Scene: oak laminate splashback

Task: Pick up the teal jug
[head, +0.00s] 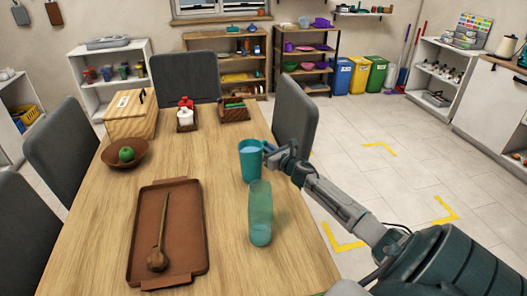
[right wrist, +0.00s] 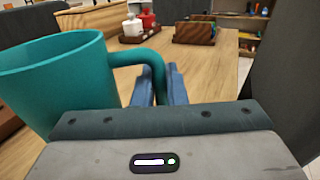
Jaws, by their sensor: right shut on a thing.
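The teal jug (head: 250,162) is at the right side of the wooden table in the head view, upright. It fills the left of the right wrist view (right wrist: 50,85), with its handle pointing right. My right gripper (head: 275,153) is at the jug's handle, and in the right wrist view its two blue fingers (right wrist: 160,85) are closed on the handle. Whether the jug's base touches the table is hard to tell. My left gripper is in neither view.
A brown tray (head: 190,225) with a wooden spoon, a bowl (head: 138,158) with a green fruit, and a bread box (head: 125,118) are on the table (head: 225,262). A grey chair (head: 297,95) stands close behind.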

